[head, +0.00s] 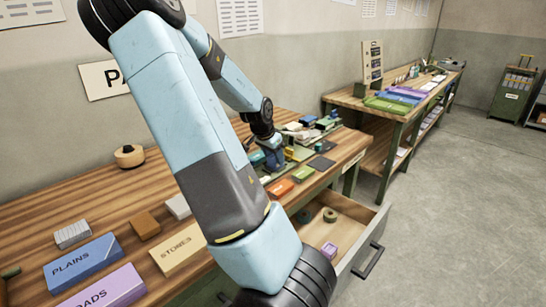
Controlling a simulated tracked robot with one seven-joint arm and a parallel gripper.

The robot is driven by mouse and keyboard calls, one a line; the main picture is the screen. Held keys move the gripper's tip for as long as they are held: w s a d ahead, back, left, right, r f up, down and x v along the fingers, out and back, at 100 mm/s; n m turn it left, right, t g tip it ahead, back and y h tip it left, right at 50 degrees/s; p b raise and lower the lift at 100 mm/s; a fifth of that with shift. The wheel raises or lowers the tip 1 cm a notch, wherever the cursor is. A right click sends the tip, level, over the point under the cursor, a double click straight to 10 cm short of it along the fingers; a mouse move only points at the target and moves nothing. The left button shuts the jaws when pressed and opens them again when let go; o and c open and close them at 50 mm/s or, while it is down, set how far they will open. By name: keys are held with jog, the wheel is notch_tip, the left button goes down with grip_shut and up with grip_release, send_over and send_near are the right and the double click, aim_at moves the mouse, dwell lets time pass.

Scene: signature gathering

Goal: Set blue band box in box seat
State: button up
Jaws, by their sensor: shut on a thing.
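My gripper (273,160) is small in the head view, low over the far part of the near workbench. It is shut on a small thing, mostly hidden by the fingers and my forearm. I cannot tell if that thing is the blue band box. Right beside my gripper is a green fixture (298,152) with small dark and yellow parts. I cannot make out which part of it is the box seat. An orange block (280,187) and a green block (303,173) lie in front of the gripper, near the bench's front edge.
An open drawer (352,215) juts out below the bench, holding a dark roll (330,215) and a purple box (328,251). Blue PLAINS box (83,266), purple PADS box (103,288) and tan STORES box (178,249) lie at left. A second bench (350,101) stands behind.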

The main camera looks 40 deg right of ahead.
jog(key=o, duration=1.1)
